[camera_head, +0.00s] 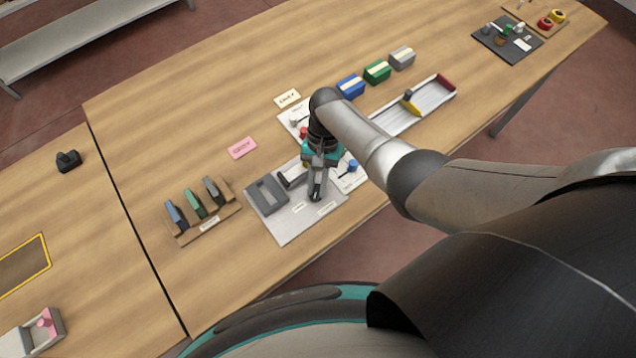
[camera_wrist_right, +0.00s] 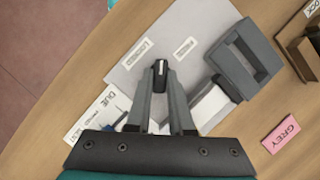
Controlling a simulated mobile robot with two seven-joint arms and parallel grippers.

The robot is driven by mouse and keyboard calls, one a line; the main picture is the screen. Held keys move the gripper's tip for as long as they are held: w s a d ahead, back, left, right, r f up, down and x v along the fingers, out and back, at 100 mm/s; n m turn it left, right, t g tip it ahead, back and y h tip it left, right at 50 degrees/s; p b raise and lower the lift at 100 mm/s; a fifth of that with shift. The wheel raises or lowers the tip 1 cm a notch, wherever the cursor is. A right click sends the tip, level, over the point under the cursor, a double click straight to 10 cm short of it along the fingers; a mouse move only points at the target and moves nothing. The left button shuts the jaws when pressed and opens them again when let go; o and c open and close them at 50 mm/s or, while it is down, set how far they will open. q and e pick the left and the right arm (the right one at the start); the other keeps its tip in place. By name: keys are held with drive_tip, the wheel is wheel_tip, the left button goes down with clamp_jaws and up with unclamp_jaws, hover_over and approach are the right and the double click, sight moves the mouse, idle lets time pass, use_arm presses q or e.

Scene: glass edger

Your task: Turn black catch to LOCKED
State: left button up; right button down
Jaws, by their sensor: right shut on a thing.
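The black catch (camera_wrist_right: 160,72) is a small dark lever with a white line along its top, on a light grey plate (camera_wrist_right: 135,75). My right gripper (camera_wrist_right: 160,88) is shut on the catch. The catch's white line runs straight up in the wrist view, between two small white labels; I cannot surely read either one. In the head view my right gripper (camera_head: 316,195) reaches down onto the same plate (camera_head: 287,228) and hides most of the catch. My left gripper is not in view.
A grey frame-like block (camera_wrist_right: 245,58) stands on the plate, with a pale block beside it. A pink GREY card (camera_head: 242,148) and a wooden rack (camera_head: 208,219) lie to the left. A long tray (camera_head: 430,98) and coloured blocks lie beyond. Bare table surrounds the cards.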

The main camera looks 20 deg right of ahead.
drive_tip(key=n+h, duration=0.1)
drive_tip(key=n, duration=0.1)
drive_tip(key=n+h, duration=0.1)
drive_tip(key=n, duration=0.2)
drive_tip(key=shift+a+n+g, duration=0.2)
drive_tip(key=shift+n+g, duration=0.1)
drive_tip(key=shift+g, duration=0.1)
drive_tip(key=shift+a+n+h, duration=0.15)
drive_tip(key=shift+n+h, duration=0.65)
drive_tip(key=shift+n, duration=1.4)
drive_tip(key=c, duration=0.8)
unclamp_jaws()
drive_tip(key=p+v, duration=0.3)
drive_tip(key=v, duration=1.2)
drive_tip(key=shift+s+a+r, duration=0.15)
